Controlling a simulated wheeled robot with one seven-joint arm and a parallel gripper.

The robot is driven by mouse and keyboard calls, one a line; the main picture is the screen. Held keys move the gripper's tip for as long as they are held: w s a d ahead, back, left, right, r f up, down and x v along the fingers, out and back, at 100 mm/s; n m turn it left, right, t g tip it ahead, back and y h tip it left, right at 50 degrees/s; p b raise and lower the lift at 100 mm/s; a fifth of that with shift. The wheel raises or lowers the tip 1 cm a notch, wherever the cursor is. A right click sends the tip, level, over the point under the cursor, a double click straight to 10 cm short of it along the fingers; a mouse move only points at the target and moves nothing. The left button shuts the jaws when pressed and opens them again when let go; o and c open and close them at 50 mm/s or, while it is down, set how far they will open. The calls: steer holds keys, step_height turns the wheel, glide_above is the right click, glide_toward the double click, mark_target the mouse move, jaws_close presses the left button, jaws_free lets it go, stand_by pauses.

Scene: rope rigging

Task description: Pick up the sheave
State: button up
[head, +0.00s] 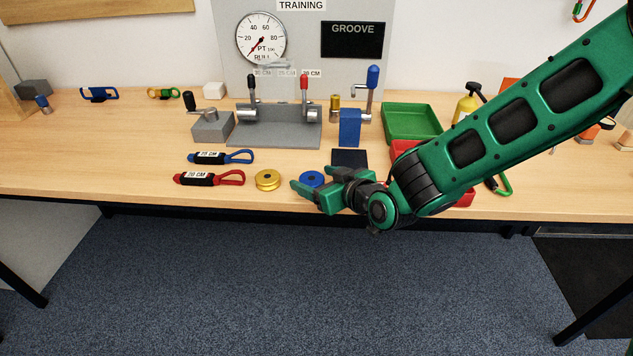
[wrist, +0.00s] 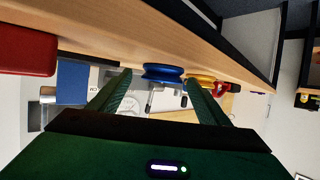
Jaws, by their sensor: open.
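A blue sheave (head: 311,179) lies flat near the table's front edge. A yellow sheave (head: 267,180) lies to its left. My green gripper (head: 313,184) is open and empty at the front edge, its fingers pointing left around the blue sheave in the head view. In the wrist view, the blue sheave (wrist: 163,73) shows edge-on between the two fingertips (wrist: 158,82). The yellow sheave (wrist: 200,79) shows behind it, partly hidden by a finger. I cannot tell whether the fingers touch the blue sheave.
Red (head: 209,179) and blue (head: 221,157) rope loops labelled 20 CM lie left of the sheaves. A grey rig (head: 275,135) with levers stands behind. A green tray (head: 411,122) is at the back right. A red tray (head: 462,199) is partly behind my arm.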

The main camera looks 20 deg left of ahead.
steer(key=shift+w+a, duration=0.1)
steer(key=c, duration=1.2)
steer(key=shift+r, duration=0.1)
